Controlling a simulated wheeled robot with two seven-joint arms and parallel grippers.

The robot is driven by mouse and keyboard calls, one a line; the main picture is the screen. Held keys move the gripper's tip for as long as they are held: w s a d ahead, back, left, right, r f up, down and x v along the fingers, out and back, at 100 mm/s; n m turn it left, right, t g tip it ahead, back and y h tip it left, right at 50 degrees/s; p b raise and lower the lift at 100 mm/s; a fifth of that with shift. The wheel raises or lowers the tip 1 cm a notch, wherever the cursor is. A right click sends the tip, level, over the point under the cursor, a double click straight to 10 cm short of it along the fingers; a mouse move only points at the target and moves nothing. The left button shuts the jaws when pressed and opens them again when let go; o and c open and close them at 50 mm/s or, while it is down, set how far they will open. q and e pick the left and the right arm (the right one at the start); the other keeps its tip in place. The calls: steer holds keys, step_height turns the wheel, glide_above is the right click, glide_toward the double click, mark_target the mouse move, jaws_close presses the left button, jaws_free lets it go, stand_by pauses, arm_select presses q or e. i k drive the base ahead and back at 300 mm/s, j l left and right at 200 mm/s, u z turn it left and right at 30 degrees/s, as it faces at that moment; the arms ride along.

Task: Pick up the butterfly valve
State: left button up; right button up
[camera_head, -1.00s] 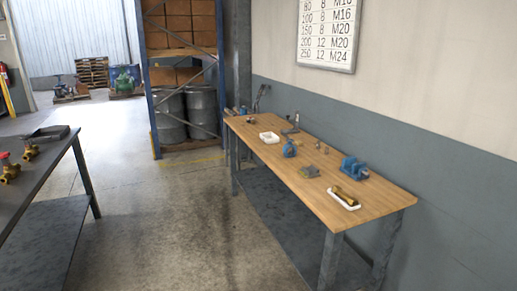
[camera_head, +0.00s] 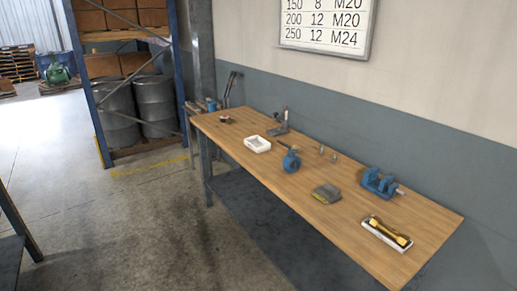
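A blue butterfly valve (camera_head: 291,161) with a dark lever handle stands on the wooden workbench (camera_head: 235,145), near the middle of its top. It is beside a grey and yellow block-like item (camera_head: 326,194) and to the right of a small white tray (camera_head: 257,144). Neither of my grippers shows in the head view. The valve stands free, with nothing of mine touching it.
A blue vise (camera_head: 380,182) and a white tray with a brass part (camera_head: 388,233) are at the bench's right end. A grey upright tool (camera_head: 284,122) stands behind. A shelf rack with drums (camera_head: 155,105) is at the back left. Floor (camera_head: 130,220) left of the bench is clear.

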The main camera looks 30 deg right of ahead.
mark_target(289, 157)
steer(key=i+j+z, duration=0.1)
steer(key=i+z, duration=0.2)
steer(key=i, duration=0.25)
steer(key=i+j+z, duration=0.35)
steer(key=i, duration=0.2)
steer(key=i+j+z, duration=0.3)
steer(key=i, duration=0.25)
